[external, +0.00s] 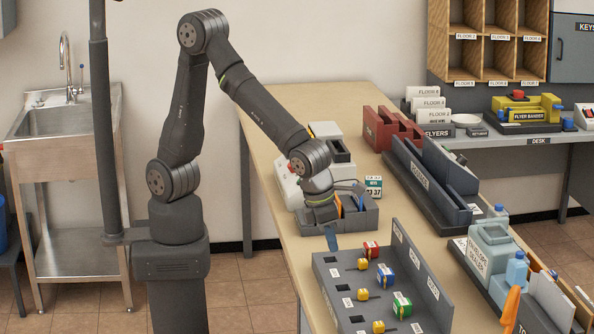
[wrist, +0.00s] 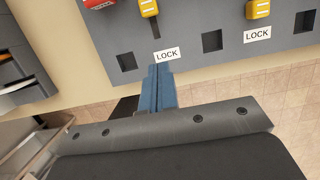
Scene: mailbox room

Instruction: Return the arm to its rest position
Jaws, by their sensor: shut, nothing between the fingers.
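In the wrist view the blue fingertips (wrist: 160,72) point toward the edge of the panel (wrist: 185,62), near a white LOCK label (wrist: 166,54). I cannot tell how high the fingertips are above the panel. My arm is bent, with its elbow raised high and the forearm reaching down over the table.
Yellow, red, blue and green locks or keys sit on the panel, including a yellow one (external: 363,264). A grey tray (external: 365,217) lies just behind my gripper. A dark grey divided rack (external: 425,185) stands farther right. The table (external: 285,110) is bare at its far left.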

